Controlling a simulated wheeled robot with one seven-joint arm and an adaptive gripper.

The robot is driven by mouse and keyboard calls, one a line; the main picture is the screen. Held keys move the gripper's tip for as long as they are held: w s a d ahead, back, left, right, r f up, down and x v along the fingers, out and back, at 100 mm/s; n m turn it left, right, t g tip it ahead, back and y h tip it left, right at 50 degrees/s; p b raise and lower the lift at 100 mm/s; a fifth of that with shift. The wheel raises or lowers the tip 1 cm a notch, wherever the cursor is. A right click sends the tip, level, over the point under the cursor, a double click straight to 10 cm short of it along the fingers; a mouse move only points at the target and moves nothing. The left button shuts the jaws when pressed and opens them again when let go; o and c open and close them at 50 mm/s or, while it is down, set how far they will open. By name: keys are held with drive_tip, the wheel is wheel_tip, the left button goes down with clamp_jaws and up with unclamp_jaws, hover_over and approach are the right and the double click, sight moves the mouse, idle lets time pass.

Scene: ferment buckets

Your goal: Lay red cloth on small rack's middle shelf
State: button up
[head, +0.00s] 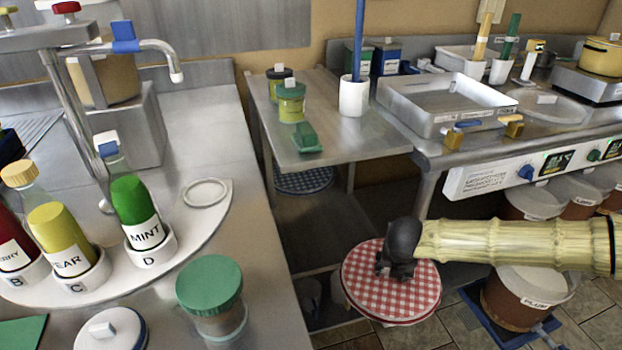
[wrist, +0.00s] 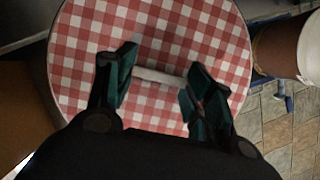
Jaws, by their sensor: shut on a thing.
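The red cloth (head: 362,297) is a round red-and-white checked piece at the lower middle of the head view. It fills much of the wrist view (wrist: 150,32). My gripper (head: 396,268) is over it, shut on the white bar (wrist: 158,78) at the cloth's middle; the bar spans between the two dark green fingers (wrist: 157,84). The cloth looks flat and about level, in front of the small rack (head: 345,140). The rack has a steel top and lower shelves; a dark shelf (head: 325,222) shows below the top. What lies under the cloth is hidden.
A blue checked cloth (head: 303,181) lies below the rack top. Jars (head: 290,100), a green object (head: 307,138) and a white cup (head: 354,97) stand on top. Counters flank the rack. A brown bucket (head: 520,300) stands right of the red cloth.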

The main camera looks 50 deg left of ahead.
drive_tip(key=s+a+r, duration=0.1)
drive_tip(key=a, duration=0.2)
drive_tip(key=s+a+r+m, duration=0.1)
drive_tip(key=s+a, duration=0.1)
drive_tip(key=a, duration=0.2)
drive_tip(key=s+a+r+m+b, duration=0.1)
drive_tip(key=a, duration=0.2)
drive_tip(key=shift+s+a+h, duration=0.15)
drive_tip(key=shift+s+h, duration=0.15)
drive_tip(key=shift+h, duration=0.1)
drive_tip(key=b, duration=0.3)
approach(331, 231)
drive_tip(key=shift+w+a+f, duration=0.2)
drive_tip(key=shift+w+a, duration=0.05)
drive_tip(key=shift+w, duration=0.2)
drive_tip(key=shift+f, duration=1.75)
drive_tip(key=shift+t, duration=0.3)
drive_tip(key=shift+f, duration=0.1)
drive_tip(key=o, duration=1)
drive_tip(key=shift+o, duration=0.2)
